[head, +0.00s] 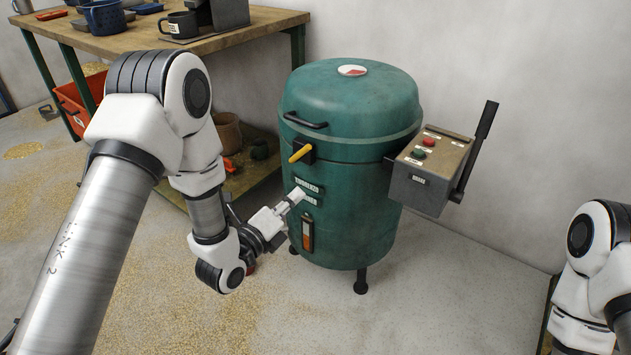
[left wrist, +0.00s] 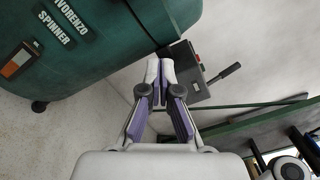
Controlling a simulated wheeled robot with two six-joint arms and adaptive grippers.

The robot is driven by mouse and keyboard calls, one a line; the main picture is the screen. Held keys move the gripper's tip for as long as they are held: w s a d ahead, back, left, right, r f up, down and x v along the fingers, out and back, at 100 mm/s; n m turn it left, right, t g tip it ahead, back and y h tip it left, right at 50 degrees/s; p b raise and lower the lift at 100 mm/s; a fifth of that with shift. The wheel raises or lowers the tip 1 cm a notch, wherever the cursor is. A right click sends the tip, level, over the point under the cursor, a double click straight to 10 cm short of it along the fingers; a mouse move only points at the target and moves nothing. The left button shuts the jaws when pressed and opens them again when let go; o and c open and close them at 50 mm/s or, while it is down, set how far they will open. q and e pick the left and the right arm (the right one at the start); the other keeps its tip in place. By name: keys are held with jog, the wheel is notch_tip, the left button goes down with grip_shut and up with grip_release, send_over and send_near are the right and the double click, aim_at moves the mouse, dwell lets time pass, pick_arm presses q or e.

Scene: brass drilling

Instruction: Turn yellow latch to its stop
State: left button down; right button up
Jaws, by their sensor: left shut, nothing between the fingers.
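The yellow latch (head: 301,153) is a short bar on a dark mount at the front of the green spinner drum (head: 345,225), just below its lid (head: 350,97). It is tilted, one end lower left. My left gripper (head: 298,195) is below the latch, close in front of the drum's label plates, and shut with nothing in it. In the left wrist view its fingertips (left wrist: 160,67) are together, with the drum (left wrist: 95,25) at upper left. The latch does not show there. My right gripper is out of view.
A grey control box (head: 428,180) with buttons and a black lever (head: 480,140) sits at the drum's right side. A wooden workbench (head: 235,32) with cups stands behind my left arm, and a red-orange crate (head: 72,103) is below it. The floor at front is clear.

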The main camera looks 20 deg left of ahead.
aim_at(304, 151)
pick_arm(q)
jog(key=w+r+b, duration=0.1)
jog(key=w+r, duration=0.1)
jog(key=w, duration=0.9)
jog(key=shift+r+b, duration=0.25)
jog(key=shift+b, duration=0.15)
jog(key=shift+w+a+r+n+p, duration=0.2)
jog(key=shift+r+n+p, duration=0.15)
jog(key=shift+n, duration=0.15)
jog(key=shift+w+a+r+n+p, duration=0.25)
jog(key=shift+a+r+n+p, duration=0.3)
jog(key=shift+n, duration=0.4)
jog(key=shift+w+a+r+n+p, duration=0.2)
jog(key=shift+a+r+n+p, duration=0.2)
jog(key=shift+a+n+p, duration=0.5)
jog(key=shift+w+a+r+n+p, duration=0.25)
jog(key=shift+a+r+n+p, duration=0.25)
jog(key=shift+n, duration=0.55)
jog(key=shift+f, duration=0.1)
